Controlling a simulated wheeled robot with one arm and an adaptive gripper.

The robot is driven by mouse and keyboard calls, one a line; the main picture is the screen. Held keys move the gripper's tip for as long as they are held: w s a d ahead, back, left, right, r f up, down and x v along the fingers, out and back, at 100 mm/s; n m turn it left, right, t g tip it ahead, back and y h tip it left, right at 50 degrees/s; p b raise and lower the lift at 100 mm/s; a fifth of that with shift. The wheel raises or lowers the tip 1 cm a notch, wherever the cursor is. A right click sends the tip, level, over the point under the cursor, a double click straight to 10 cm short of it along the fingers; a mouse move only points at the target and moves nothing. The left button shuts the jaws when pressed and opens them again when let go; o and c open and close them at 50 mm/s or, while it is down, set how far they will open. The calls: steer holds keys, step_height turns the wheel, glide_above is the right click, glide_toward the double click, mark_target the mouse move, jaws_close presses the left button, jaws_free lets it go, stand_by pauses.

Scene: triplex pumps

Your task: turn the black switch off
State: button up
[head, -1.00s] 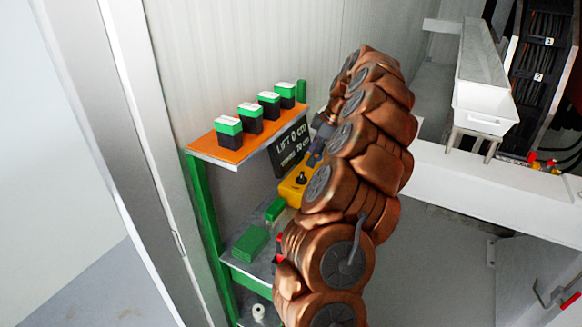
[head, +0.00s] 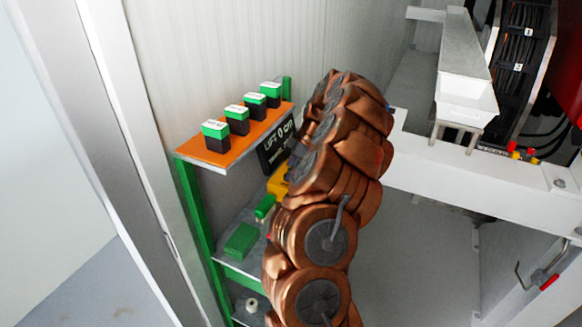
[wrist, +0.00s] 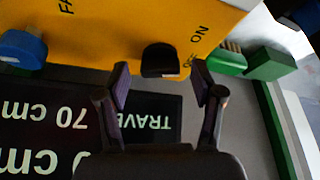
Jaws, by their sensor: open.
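The black switch (wrist: 159,60) is a dark rounded knob on the yellow panel (wrist: 110,35) in the wrist view. "ON" and a partly covered "OFF" are printed beside it on the right. My gripper (wrist: 161,85) is open, with one dark finger to the left of the switch and one to the right. Nothing is between the fingers except the switch beyond the tips; I cannot tell whether either finger touches it. In the head view only a piece of the yellow panel (head: 278,182) shows; my arm hides the switch and the gripper.
A blue knob (wrist: 22,48) sits on the panel, left of the switch. A black sign (wrist: 50,130) with white lettering is close below the fingers. Green-and-black blocks (head: 237,120) stand on an orange shelf (head: 190,152). A green box (head: 241,241) lies on the lower shelf.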

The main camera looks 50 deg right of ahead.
steer(key=c, duration=1.1)
steer(key=shift+f+b, duration=0.15)
steer(key=shift+b, duration=0.4)
steer(key=shift+c, duration=0.2)
steer(key=m+b, duration=0.1)
steer(key=b, duration=0.2)
steer(key=shift+f+m+h, duration=0.15)
steer(key=shift+m+h, duration=0.15)
steer(key=shift+m, duration=0.1)
steer(key=m+b, duration=0.1)
steer(key=b, duration=0.1)
steer(key=shift+m+t+h+b, duration=0.3)
steer(key=shift+t+h, duration=0.1)
steer(key=shift+r+m+b, duration=0.3)
steer(key=shift+m+b, duration=0.1)
steer(key=shift+m, duration=0.1)
steer(key=o, duration=1.1)
steer(key=shift+a, duration=0.1)
